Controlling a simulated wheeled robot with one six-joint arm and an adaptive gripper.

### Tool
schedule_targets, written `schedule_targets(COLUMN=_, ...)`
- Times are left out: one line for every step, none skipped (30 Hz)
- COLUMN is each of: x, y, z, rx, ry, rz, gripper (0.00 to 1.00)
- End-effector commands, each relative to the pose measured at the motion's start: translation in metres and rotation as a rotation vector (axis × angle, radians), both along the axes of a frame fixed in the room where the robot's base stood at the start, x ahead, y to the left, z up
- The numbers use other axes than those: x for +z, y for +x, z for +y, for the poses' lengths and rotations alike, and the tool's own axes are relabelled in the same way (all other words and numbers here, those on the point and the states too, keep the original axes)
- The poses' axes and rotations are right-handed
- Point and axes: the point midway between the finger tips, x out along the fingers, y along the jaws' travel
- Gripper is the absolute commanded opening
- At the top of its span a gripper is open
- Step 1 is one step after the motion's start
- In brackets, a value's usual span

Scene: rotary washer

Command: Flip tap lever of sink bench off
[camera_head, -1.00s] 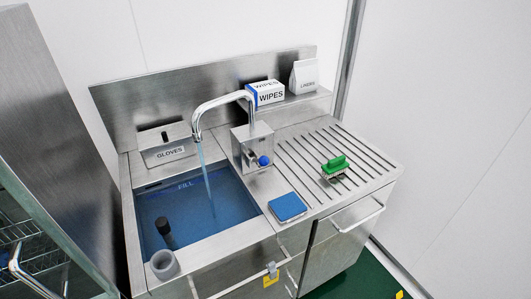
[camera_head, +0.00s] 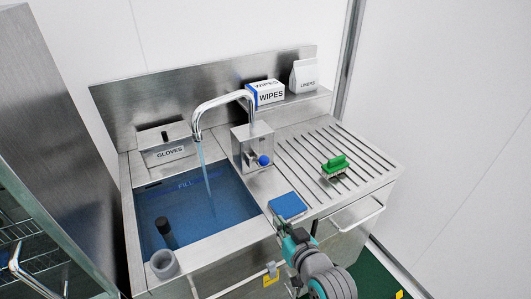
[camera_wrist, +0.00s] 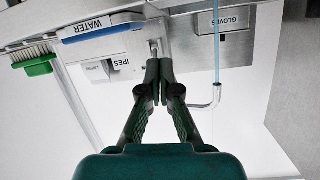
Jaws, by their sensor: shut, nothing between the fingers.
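The tap's metal box (camera_head: 240,150) stands on the bench beside the basin, with a small lever ending in a blue knob (camera_head: 264,160) on its front. The curved spout (camera_head: 222,101) pours a water stream (camera_head: 205,170) into the basin. My gripper (camera_head: 284,226) is shut and empty, low in front of the bench by the blue pad, apart from the lever. In the wrist view, which looks upside down, the shut fingertips (camera_wrist: 157,84) overlap the tap area. A metal stub (camera_wrist: 153,48) shows just beyond them; the blue knob is not clear there.
A blue pad (camera_head: 288,205) lies on the bench edge between my gripper and the tap. A green brush (camera_head: 335,165) rests on the ribbed drainer at right. The filled basin (camera_head: 190,210) is at left. Wipes (camera_head: 270,97) and gloves (camera_head: 170,153) boxes stand behind.

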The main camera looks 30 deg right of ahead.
Motion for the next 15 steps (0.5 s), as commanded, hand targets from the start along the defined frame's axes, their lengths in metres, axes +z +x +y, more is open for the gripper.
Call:
schedule_targets(x=0.011, y=0.011, z=-0.004, rx=-0.001, ry=0.0, rz=-0.007, gripper=0.0)
schedule_targets(x=0.016, y=0.016, z=-0.006, rx=0.0, ry=0.002, rz=-0.006, gripper=0.0)
schedule_targets(x=0.022, y=0.024, z=-0.009, rx=0.0, ry=0.002, rz=-0.006, gripper=0.0)
schedule_targets(x=0.028, y=0.029, z=-0.011, rx=0.001, ry=0.003, rz=-0.007, gripper=0.0)
schedule_targets(x=0.033, y=0.034, z=-0.013, rx=0.001, ry=0.004, rz=-0.005, gripper=0.0)
schedule_targets(x=0.04, y=0.041, z=-0.016, rx=0.002, ry=0.004, rz=-0.005, gripper=0.0)
schedule_targets(x=0.046, y=0.046, z=-0.018, rx=0.003, ry=0.005, rz=-0.006, gripper=0.0)
schedule_targets(x=0.051, y=0.05, z=-0.02, rx=0.003, ry=0.006, rz=-0.004, gripper=0.0)
schedule_targets(x=0.059, y=0.056, z=-0.023, rx=0.004, ry=0.005, rz=-0.004, gripper=0.0)
schedule_targets(x=0.066, y=0.061, z=-0.025, rx=0.005, ry=0.005, rz=-0.005, gripper=0.0)
schedule_targets(x=0.071, y=0.065, z=-0.027, rx=0.005, ry=0.004, rz=-0.004, gripper=0.0)
schedule_targets(x=0.08, y=0.071, z=-0.03, rx=0.007, ry=0.004, rz=-0.003, gripper=0.0)
schedule_targets(x=0.086, y=0.075, z=-0.032, rx=0.008, ry=0.004, rz=-0.004, gripper=0.0)
schedule_targets(x=0.093, y=0.079, z=-0.034, rx=0.008, ry=0.003, rz=-0.003, gripper=0.0)
schedule_targets(x=0.101, y=0.083, z=-0.037, rx=0.009, ry=0.003, rz=-0.003, gripper=0.0)
